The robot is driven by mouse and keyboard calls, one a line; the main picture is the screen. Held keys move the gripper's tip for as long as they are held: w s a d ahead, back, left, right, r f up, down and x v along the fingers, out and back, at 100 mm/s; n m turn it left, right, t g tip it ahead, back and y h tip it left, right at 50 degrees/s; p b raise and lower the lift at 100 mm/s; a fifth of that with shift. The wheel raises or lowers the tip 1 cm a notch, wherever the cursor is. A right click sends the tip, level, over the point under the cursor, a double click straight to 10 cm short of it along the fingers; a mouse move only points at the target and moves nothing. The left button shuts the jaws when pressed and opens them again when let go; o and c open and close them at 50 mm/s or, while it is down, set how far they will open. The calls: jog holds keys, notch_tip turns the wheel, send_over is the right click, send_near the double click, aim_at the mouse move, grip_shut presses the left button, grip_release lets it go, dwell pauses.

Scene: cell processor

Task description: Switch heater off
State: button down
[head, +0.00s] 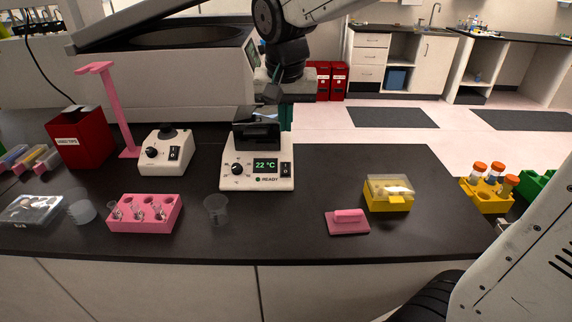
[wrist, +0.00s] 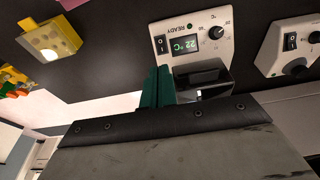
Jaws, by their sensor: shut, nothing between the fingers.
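The heater (head: 257,180) is a white unit on the black bench, with a dark raised lid, a knob and a green display reading 22 °C. A green light marked READY is at its front. Its black rocker switch (head: 286,168) is at the right of the panel; I cannot tell which side is pressed. The heater (wrist: 212,22) shows upside down in the wrist view, with the switch (wrist: 160,45) left of the display. In the head view, the lid partly hides the fingers (head: 286,118).
A second white device (head: 165,157) with a knob and switch stands to the left. A pink tube rack (head: 144,214) and clear cup (head: 216,209) are in front. A pink block (head: 348,222) and yellow box (head: 389,193) lie right. The bench right of the heater is mostly clear.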

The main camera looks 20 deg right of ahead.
aim_at(286, 173)
jog(key=x, duration=1.4)
jog(key=shift+s+f, duration=0.1)
jog(key=shift+f, duration=0.15)
jog(key=shift+v, duration=0.8)
